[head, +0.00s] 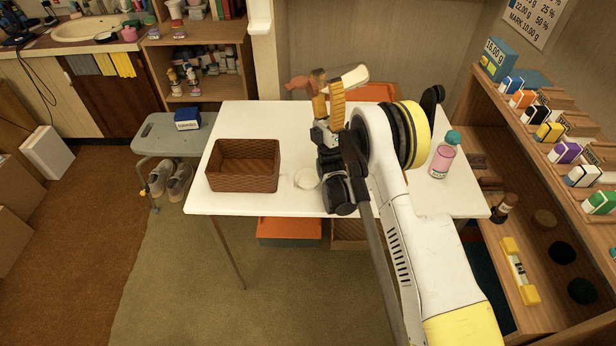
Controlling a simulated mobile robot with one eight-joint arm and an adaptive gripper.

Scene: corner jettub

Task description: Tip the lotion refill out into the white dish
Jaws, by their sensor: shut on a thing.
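A small white dish (305,179) lies on the white table, just right of the brown basket. My arm's dark wrist hides part of its right side. My gripper (327,88), with orange fingers, is above the table's far part, beyond the dish. It is shut on a cream-white thing (350,76), which looks like the lotion refill and lies tilted, its right end higher. A reddish piece shows left of the fingers; I cannot tell whether it belongs to the held thing. The fingers hide the middle of the grip.
A brown woven basket (243,166) stands on the table (225,120) at left. A pink bottle with a teal cap (442,160) stands at right, beside my arm. A shelf (520,130) with small boxes is at far right. A grey stool (175,133) is left of the table.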

